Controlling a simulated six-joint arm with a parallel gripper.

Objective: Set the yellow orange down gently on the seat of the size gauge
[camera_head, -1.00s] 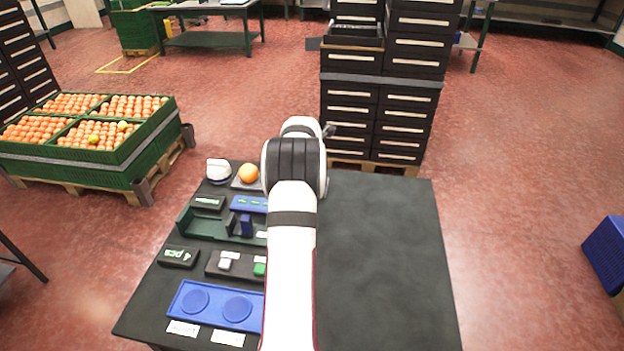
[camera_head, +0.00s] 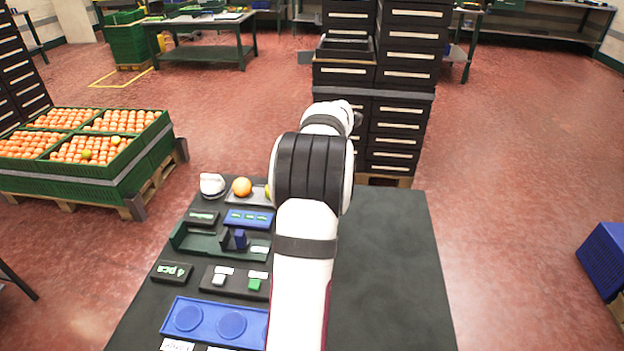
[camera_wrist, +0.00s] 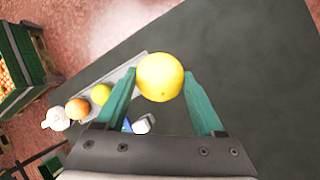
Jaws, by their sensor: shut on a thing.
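In the wrist view, my gripper (camera_wrist: 161,76) is shut on a yellow orange (camera_wrist: 160,78), held between its two green fingers above the dark table. My arm hides the gripper and the held fruit in the head view. What looks like the size gauge is a dark green channel (camera_head: 195,243) with an upright blue block (camera_head: 240,238), on the left half of the table. My arm is to its right. The seat is not clearly seen from here.
A grey tray (camera_head: 254,198) at the back left holds an orange (camera_head: 241,187) and a yellow fruit, partly hidden by my arm. A white object (camera_head: 212,185) stands beside it. The table's right half is clear.

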